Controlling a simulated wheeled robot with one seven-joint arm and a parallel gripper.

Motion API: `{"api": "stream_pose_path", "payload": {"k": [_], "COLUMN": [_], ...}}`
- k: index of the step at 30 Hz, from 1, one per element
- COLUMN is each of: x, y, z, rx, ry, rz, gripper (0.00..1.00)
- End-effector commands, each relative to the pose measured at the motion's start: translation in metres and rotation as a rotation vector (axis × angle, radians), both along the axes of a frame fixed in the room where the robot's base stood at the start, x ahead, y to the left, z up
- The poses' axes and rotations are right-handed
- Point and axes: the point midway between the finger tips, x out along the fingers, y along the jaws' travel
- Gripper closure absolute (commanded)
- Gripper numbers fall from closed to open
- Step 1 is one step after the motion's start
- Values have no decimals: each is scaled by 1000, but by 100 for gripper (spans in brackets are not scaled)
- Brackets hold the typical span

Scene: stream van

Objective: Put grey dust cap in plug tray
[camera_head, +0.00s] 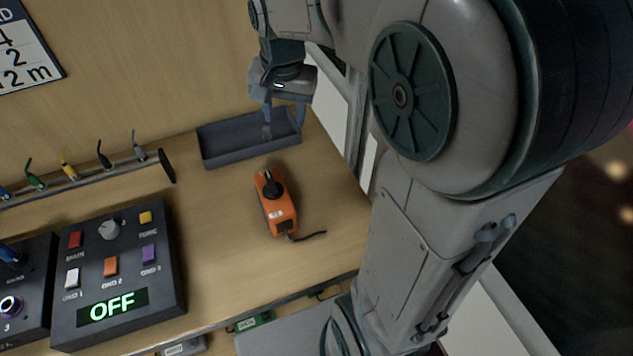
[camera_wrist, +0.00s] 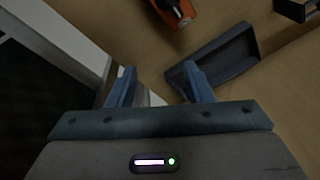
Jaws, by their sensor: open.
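The plug tray (camera_head: 215,158) is a dark grey open tray on the wooden worktop near the wall. It also shows in the wrist view (camera_wrist: 240,68), to the right of my fingers. My gripper (camera_head: 284,122) is open above the right part of the tray, with its fingers apart; in the wrist view its fingertips (camera_wrist: 160,80) have nothing between them. A small grey shape (camera_head: 267,132) shows at the tray, just below the left fingertip. It looks like the grey dust cap, but it is too small to be sure. The wrist view does not show it clearly.
An orange device (camera_head: 279,211) with a black knob and short cable lies in front of the tray. A rack (camera_head: 90,178) of coloured leads stands to the left. A control box (camera_head: 115,270) reading OFF is at front left. A window frame borders the right.

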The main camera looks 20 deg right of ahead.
Motion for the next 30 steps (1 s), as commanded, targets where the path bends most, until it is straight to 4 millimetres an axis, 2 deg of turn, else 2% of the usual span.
{"api": "stream_pose_path", "payload": {"k": [1,9,15,21,30], "x": [-18,-101,-144,-159,-160], "y": [0,-1,-1,-1,-1], "z": [1,-12,-29,-37,-37], "rx": [-8,-63,-96,-110,-111], "ry": [-13,-58,-82,-91,-91], "rz": [50,338,498,560,563], "gripper": [54,54,54,54,54]}}
